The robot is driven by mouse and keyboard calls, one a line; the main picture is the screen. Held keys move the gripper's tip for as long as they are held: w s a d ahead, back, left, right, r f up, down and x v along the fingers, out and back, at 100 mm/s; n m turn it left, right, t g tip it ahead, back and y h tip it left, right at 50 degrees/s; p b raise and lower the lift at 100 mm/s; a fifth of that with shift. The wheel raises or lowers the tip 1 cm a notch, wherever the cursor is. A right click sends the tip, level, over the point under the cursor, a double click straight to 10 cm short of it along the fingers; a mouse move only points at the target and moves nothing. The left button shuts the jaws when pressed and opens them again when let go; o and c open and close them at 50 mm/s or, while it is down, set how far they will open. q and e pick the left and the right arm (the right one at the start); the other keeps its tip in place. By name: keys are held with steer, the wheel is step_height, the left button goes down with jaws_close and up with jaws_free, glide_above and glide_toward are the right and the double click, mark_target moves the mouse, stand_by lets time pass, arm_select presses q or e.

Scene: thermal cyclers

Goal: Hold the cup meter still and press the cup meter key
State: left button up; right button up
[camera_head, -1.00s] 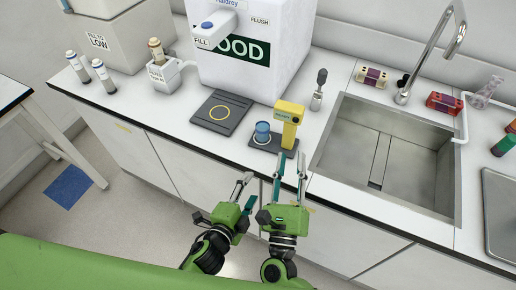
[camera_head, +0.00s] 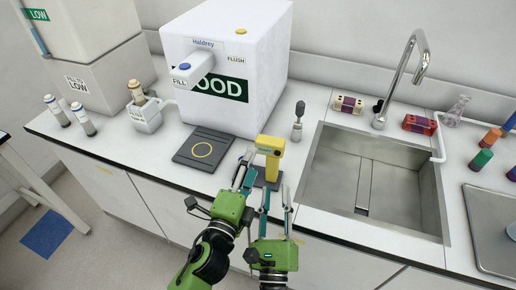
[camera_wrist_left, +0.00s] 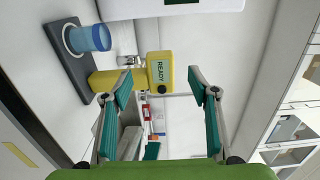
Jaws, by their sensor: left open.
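The cup meter (camera_head: 270,146) is a yellow post with a boxy head on a dark base near the counter's front edge. A blue cup (camera_wrist_left: 90,38) sits on the base (camera_wrist_left: 70,62); in the head view my left gripper hides the cup. My left gripper (camera_head: 245,170) is open at the meter's front left, its fingers apart with the yellow head ahead between them. My right gripper (camera_head: 276,200) is open, lower and just in front of the meter, at the counter edge.
The sink (camera_head: 365,185) is to the right. Bare counter lies between.

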mark_target(259, 149)
arm_select(q)
steer(key=x, duration=0.7)
steer(key=shift+w+d, duration=0.15)
steer(key=shift+w, duration=0.2)
steer(key=c, duration=1.4)
steer(key=shift+o, duration=0.2)
arm_select(e)
jaws_close()
stand_by(0.4)
